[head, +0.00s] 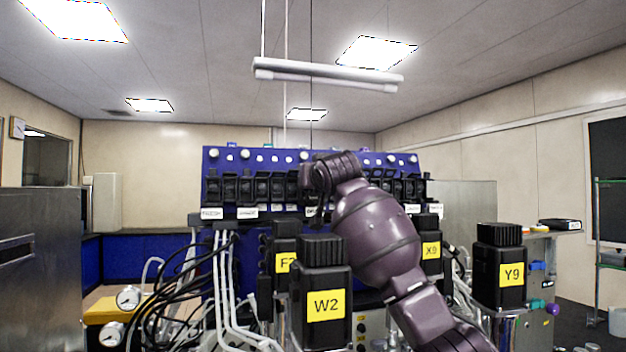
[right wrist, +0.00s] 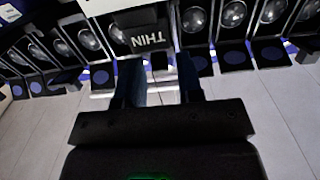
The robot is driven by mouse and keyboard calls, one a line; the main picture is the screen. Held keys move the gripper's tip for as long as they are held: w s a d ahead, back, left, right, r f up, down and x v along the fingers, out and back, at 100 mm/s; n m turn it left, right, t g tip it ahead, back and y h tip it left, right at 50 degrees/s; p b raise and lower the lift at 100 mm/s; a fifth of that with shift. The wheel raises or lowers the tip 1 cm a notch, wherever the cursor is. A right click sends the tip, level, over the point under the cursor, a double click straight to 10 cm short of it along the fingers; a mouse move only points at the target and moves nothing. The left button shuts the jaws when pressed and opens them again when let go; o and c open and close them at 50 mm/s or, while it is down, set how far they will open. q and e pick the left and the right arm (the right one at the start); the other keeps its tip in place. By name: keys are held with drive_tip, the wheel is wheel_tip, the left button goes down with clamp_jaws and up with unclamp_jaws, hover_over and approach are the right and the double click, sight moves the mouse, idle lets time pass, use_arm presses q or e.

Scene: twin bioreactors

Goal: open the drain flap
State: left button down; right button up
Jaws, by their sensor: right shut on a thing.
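A blue panel (head: 213,163) carries a row of black flap units (head: 262,188) with white labels (head: 245,212) too small to read in the head view. My right gripper (head: 313,180) is at the middle of this row, partly hidden by its own wrist. In the right wrist view its two fingers (right wrist: 159,84) are shut on a small part at the flap row. I cannot read a "drain" label in either view. My left gripper is out of view.
Black-capped blocks labelled W2 (head: 322,280), X9 (head: 431,230) and Y9 (head: 499,285) stand in front and to the right. Black cables and pale hoses (head: 222,285) hang at the left. A light bar (head: 325,75) hangs above.

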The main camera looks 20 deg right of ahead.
drive_tip(key=g, duration=0.1)
drive_tip(key=r+g, duration=0.1)
drive_tip(key=g, duration=0.2)
drive_tip(key=shift+r, duration=0.25)
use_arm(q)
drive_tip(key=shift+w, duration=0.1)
use_arm(e)
drive_tip(key=shift+w+r+g, duration=0.15)
drive_tip(key=shift+g, duration=0.6)
drive_tip(key=shift+w+r+g, duration=0.1)
drive_tip(key=shift+r+g, duration=0.05)
drive_tip(key=shift+g, duration=0.6)
drive_tip(key=shift+w+g, duration=0.15)
drive_tip(key=shift+g, duration=0.55)
drive_tip(key=o, duration=0.6)
drive_tip(key=shift+w, duration=0.1)
drive_tip(key=shift+s+r, duration=0.35)
use_arm(q)
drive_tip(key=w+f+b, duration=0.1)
drive_tip(key=b, duration=0.2)
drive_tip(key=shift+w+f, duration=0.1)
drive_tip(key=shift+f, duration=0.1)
use_arm(e)
drive_tip(key=v, duration=1)
drive_tip(key=shift+f, duration=0.1)
